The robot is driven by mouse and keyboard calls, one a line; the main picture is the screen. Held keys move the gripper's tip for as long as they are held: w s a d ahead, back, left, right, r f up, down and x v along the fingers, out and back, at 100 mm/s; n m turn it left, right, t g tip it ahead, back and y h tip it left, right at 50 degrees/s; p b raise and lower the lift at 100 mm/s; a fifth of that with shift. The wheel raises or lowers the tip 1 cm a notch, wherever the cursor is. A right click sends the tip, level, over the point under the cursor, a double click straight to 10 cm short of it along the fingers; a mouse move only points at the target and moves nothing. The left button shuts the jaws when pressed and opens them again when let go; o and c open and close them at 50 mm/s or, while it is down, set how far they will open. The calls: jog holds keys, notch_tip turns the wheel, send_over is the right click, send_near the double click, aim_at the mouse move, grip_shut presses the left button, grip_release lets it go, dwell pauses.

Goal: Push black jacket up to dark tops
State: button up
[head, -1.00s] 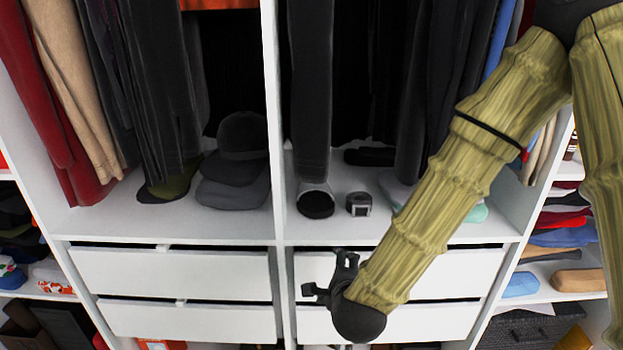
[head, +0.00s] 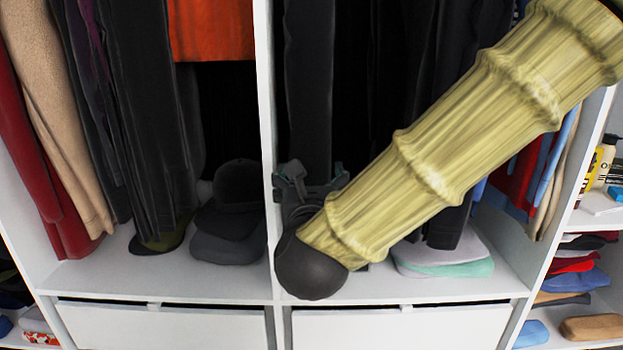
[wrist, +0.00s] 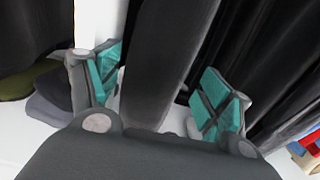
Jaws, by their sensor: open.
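The black jacket (head: 308,90) hangs at the left of the right-hand compartment, close to the white divider. In the wrist view the jacket (wrist: 165,55) hangs down between my spread fingers. The dark tops (head: 440,55) hang farther right in the same compartment, partly hidden by my arm; they also show at the right in the wrist view (wrist: 255,65). My gripper (head: 313,180) is open at the jacket's lower part, with one finger on each side of it in the wrist view. Whether a finger touches the cloth cannot be told.
The white divider (head: 266,130) stands just left of my gripper. Dark caps (head: 232,205) sit on the shelf left of it. Folded clothes (head: 445,265) lie under the dark tops. A dark gap separates the jacket from the dark tops.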

aim_at(310, 163)
jog(key=w+p, duration=0.3)
jog(key=w, duration=0.4)
jog(key=shift+w+a+r, duration=0.1)
jog(key=shift+w, duration=0.1)
jog(key=shift+w+p, duration=0.45)
jog(key=shift+w, duration=0.6)
jog(key=c, duration=1.4)
jog(key=shift+d+b, duration=2.35)
jog(key=shift+d, duration=3.85)
jog(key=o, duration=1.7)
jog(key=shift+d, duration=0.15)
